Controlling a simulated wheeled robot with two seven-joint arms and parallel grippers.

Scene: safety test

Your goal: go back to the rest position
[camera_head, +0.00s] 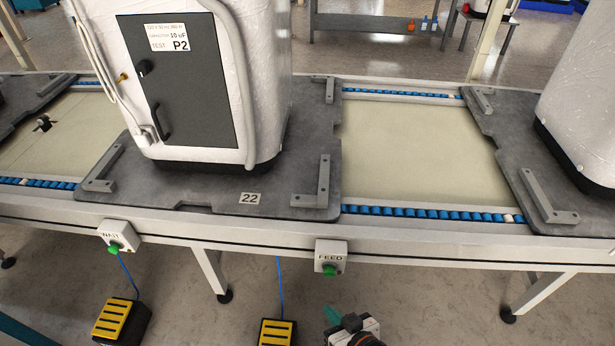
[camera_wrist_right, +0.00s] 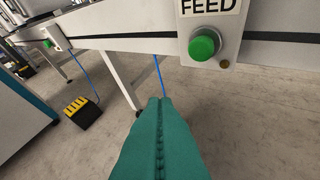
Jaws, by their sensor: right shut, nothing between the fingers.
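My right gripper (camera_head: 338,318) shows at the bottom edge of the head view, below the conveyor's front rail. Its teal fingers are shut and empty; they also fill the lower middle of the right wrist view (camera_wrist_right: 160,104). The fingertips are below and apart from the FEED box (camera_head: 331,257) with its green button (camera_head: 330,270). In the right wrist view the green button (camera_wrist_right: 204,44) is above and right of the fingertips. My left gripper is not in view.
A white appliance (camera_head: 265,60) stands on a grey pallet (camera_head: 250,198) marked 22 on the conveyor. A WAIT box (camera_head: 119,236) hangs at left. Yellow-black pedals (camera_head: 122,318) (camera_head: 275,332) are on the floor. A conveyor leg (camera_head: 211,270) stands left of my gripper.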

